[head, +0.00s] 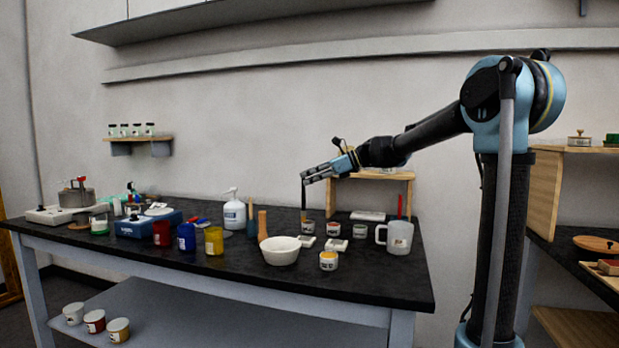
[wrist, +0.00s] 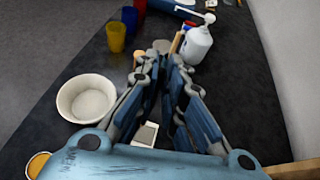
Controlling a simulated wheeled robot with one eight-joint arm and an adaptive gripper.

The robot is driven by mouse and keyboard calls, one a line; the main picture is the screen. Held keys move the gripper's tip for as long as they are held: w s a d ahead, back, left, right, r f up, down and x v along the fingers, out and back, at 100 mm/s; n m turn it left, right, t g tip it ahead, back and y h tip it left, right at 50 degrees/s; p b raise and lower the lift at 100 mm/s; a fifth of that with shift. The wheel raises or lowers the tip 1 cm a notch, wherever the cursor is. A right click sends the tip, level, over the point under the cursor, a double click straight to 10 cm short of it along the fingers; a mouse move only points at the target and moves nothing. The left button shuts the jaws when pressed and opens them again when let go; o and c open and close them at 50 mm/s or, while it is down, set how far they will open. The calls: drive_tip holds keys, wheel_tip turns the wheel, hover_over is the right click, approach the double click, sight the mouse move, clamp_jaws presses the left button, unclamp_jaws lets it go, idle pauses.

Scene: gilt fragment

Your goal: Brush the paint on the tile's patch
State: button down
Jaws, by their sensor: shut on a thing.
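My gripper (head: 308,176) reaches in from the right above the dark table. It is shut on a thin dark brush (head: 304,197) that hangs roughly upright over the small paint pots. In the wrist view my gripper (wrist: 172,62) shows its two fingers close together; the brush is hard to make out there. Small white tiles (head: 336,245) lie among the pots, and a larger white slab (head: 367,215) lies behind. A pale tile (wrist: 146,133) shows between the fingers. I cannot tell which bears the patch. The pots include a yellow one (head: 328,262) and a white-rimmed one (head: 334,229).
A white bowl (head: 281,252) stands left of the pots, a mug (head: 398,237) right. A wooden stand (head: 411,190) is behind. Red (head: 162,234), blue (head: 187,238) and yellow (head: 214,240) cups and a white pump bottle (head: 234,215) stand further left. The front edge is mostly clear.

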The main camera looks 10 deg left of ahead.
drive_tip(key=shift+f, duration=3.35)
idle(3.8)
wheel_tip(320, 180, up, 6)
idle(0.9)
